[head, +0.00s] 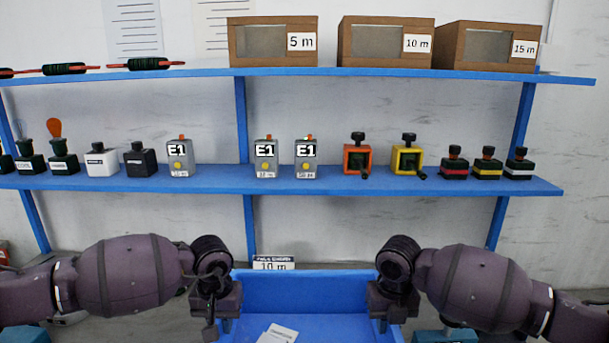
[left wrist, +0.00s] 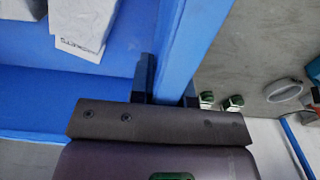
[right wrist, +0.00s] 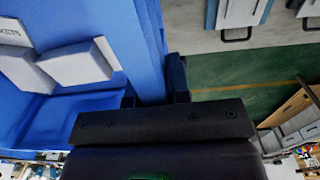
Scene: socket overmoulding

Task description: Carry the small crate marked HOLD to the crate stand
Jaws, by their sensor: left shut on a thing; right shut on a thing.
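A blue open crate (head: 335,295) is at the bottom middle of the head view, between my two grippers. No HOLD mark is readable on it. White packets (head: 278,333) lie inside, also seen in the left wrist view (left wrist: 85,20) and right wrist view (right wrist: 75,62). My left gripper (head: 228,308) is shut on the crate's left wall (left wrist: 180,50). My right gripper (head: 390,308) is shut on its right wall (right wrist: 150,45). The crate's near part is out of view. I cannot identify the crate stand.
A blue shelf unit (head: 400,183) stands against the wall ahead. Its lower shelf holds grey E1 boxes (head: 180,160), an orange block (head: 357,160), a yellow block (head: 406,160) and stamps. Cardboard boxes (head: 272,42) sit above. Green floor (right wrist: 235,105) shows beside the crate's right wall.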

